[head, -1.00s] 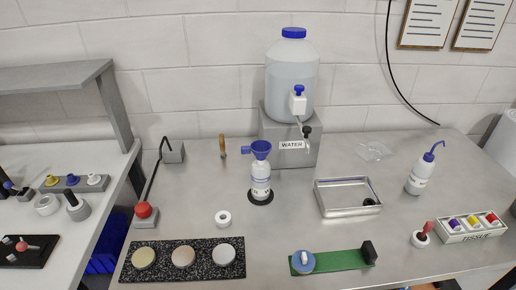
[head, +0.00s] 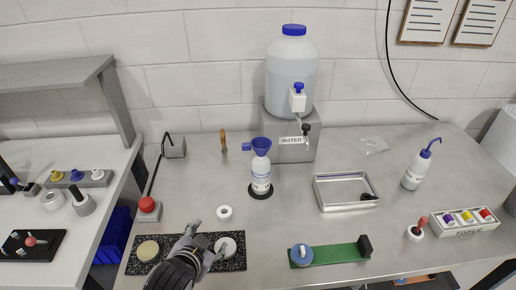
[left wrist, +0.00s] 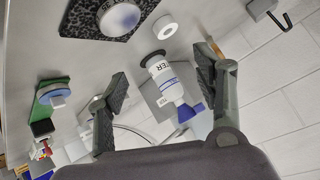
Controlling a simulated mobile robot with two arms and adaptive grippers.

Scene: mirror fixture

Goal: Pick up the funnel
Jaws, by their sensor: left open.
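The blue funnel (head: 261,145) sits in the mouth of a white bottle (head: 261,176) that stands upright on a black round pad, in front of the water container. The funnel also shows in the left wrist view (left wrist: 189,112), between my open fingers in the picture but beyond them. My left gripper (head: 204,243) is open and empty above the speckled mat at the front, to the front left of the bottle. It also shows in the left wrist view (left wrist: 160,92). My right gripper is not in view.
A large water container (head: 291,80) stands on a grey block behind the funnel. A metal tray (head: 345,205) lies to the right, a white ring (head: 224,213) to the front left. A green board (head: 335,254) with a blue disc lies in front. A red-knobbed lever (head: 147,204) stands left.

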